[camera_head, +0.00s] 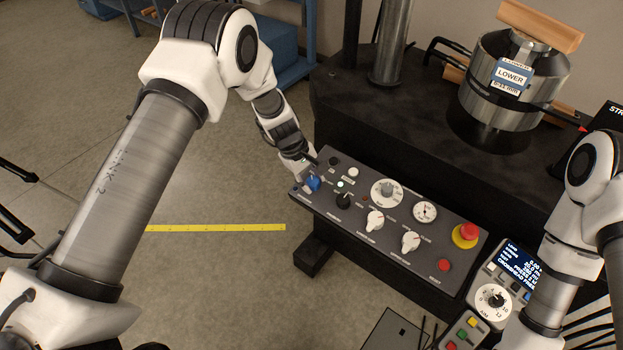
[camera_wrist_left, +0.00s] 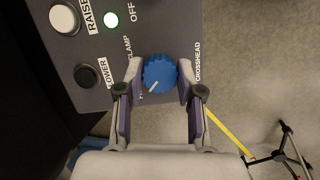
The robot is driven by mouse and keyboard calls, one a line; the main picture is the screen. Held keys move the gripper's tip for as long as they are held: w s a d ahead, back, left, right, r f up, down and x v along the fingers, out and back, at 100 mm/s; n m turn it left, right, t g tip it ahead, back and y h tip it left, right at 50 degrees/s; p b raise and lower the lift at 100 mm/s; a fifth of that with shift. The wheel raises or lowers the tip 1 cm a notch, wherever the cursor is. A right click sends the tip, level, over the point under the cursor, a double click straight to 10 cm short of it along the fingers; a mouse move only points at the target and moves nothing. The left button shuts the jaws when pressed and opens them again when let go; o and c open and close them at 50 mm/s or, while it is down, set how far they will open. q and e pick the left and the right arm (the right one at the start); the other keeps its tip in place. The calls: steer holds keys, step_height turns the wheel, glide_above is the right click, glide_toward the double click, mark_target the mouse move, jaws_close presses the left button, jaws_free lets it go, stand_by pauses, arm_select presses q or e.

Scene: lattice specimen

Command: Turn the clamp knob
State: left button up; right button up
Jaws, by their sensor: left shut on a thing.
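The blue clamp knob (camera_head: 313,183) sits at the left end of the dark control panel (camera_head: 330,205). In the left wrist view the knob (camera_wrist_left: 160,74) is round and ribbed, with a white pointer line aimed at the lower left. My left gripper (camera_wrist_left: 160,85) is shut on it, one finger on each side. In the head view the left gripper (camera_head: 308,172) reaches down to the knob from above. My right arm comes in at the right, but its gripper is out of the frame.
The panel also carries a white RAISE button (camera_wrist_left: 64,19), a black LOWER button (camera_wrist_left: 87,75), a lit green lamp (camera_wrist_left: 110,20), several dials and a red emergency button (camera_head: 467,233). A metal cylinder (camera_head: 512,85) stands behind. The floor at left has a yellow strip (camera_head: 215,228).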

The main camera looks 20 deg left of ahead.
arm_select(q)
steer(key=o, duration=1.2)
steer(key=shift+c, duration=0.2)
steer(key=v, duration=1.2)
